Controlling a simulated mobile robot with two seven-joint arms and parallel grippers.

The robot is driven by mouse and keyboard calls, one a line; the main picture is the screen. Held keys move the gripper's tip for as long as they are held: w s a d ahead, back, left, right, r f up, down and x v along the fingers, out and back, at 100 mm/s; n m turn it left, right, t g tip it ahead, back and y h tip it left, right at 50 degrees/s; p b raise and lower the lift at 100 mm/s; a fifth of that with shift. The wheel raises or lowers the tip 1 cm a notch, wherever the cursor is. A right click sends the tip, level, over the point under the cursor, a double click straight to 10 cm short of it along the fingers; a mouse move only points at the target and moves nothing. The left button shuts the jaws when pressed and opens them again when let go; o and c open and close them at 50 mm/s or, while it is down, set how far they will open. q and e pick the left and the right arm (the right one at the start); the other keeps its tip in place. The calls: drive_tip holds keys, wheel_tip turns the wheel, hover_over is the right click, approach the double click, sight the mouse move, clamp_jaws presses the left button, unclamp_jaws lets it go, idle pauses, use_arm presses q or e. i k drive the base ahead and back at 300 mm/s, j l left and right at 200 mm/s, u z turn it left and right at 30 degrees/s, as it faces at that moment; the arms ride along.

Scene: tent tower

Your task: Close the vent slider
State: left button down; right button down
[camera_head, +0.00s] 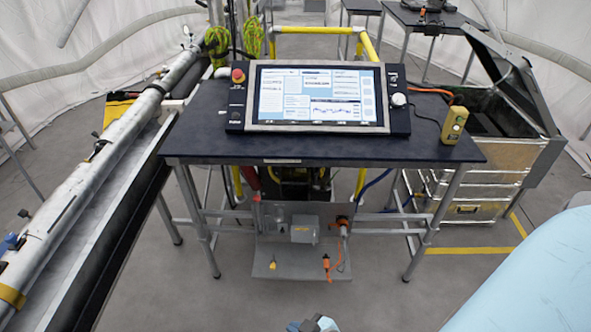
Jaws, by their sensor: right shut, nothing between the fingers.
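I cannot make out a vent slider for certain in the head view. A long grey metal pipe (92,196) runs along the left side, with dark and blue fittings and a slot-like mark on it, too small to tell what they are. My right gripper (316,323) shows only in part at the bottom edge, in the middle. It is shut and empty, over the floor and well apart from the pipe and the table. My left gripper is not in view.
A dark table (330,151) carries a screen console (318,98) and a yellow handheld control (454,125). Below it is a grey panel (300,245) with orange-handled parts. An open metal case (485,190) stands at the right. The grey floor in front is clear.

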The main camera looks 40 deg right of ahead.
sight(282, 228)
drive_tip(key=z, duration=1)
